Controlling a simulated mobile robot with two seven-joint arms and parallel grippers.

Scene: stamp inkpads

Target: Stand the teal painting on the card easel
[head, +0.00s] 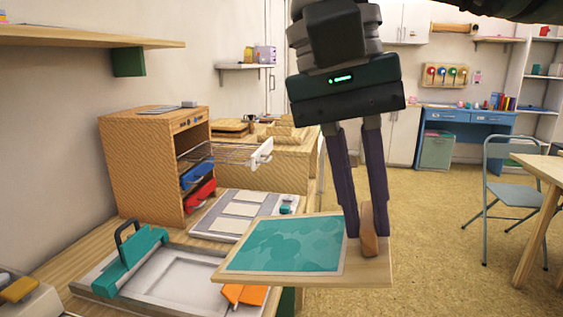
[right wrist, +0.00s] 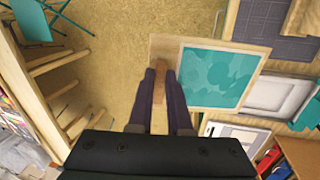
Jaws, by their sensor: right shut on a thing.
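The teal painting (head: 285,244) has a pale border and lies flat on a light wooden board (head: 365,274). It also shows in the right wrist view (right wrist: 218,78). A brown wooden handle (head: 369,243) stands up from the board's right end. My right gripper (head: 367,228) points down with its two dark fingers closed on this handle, which also shows between the fingertips in the right wrist view (right wrist: 160,80). The board looks raised above the worktop. I cannot make out a card easel. My left gripper is not in view.
Below and left of the board are a grey tray (head: 185,268), a teal-and-black lever tool (head: 130,262) and an orange piece (head: 244,295). A panelled pale rack (head: 240,208) and a wooden cabinet (head: 145,165) stand behind. Open floor (head: 450,250) lies right.

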